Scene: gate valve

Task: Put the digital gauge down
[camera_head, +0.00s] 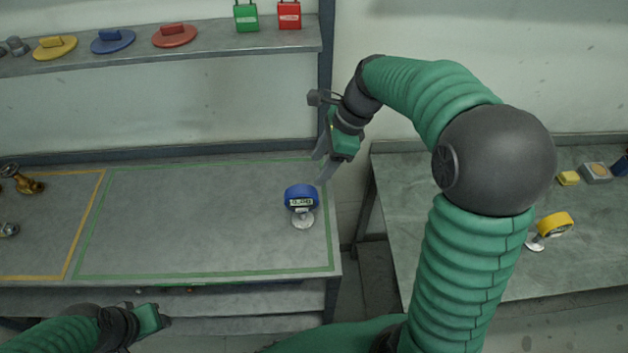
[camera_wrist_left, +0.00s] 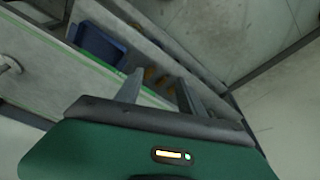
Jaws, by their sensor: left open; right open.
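A blue digital gauge (camera_head: 301,198) with a small display stands on the grey table, inside the green outlined area near its right edge. Its round metal foot rests on the table top. My right gripper (camera_head: 322,168) is open and empty, just above and behind the blue gauge, apart from it. A second, yellow gauge (camera_head: 553,225) stands on the right table. My left gripper (camera_wrist_left: 158,92) is open and empty in the left wrist view; in the head view its arm is low at the left, in front of the table edge.
The green outlined table (camera_head: 190,220) is mostly bare. Brass valve parts (camera_head: 22,181) lie at its far left. A back shelf (camera_head: 215,42) holds coloured discs and a green and a red tag. The right table (camera_head: 400,230) holds small items at its back. A gap separates the tables.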

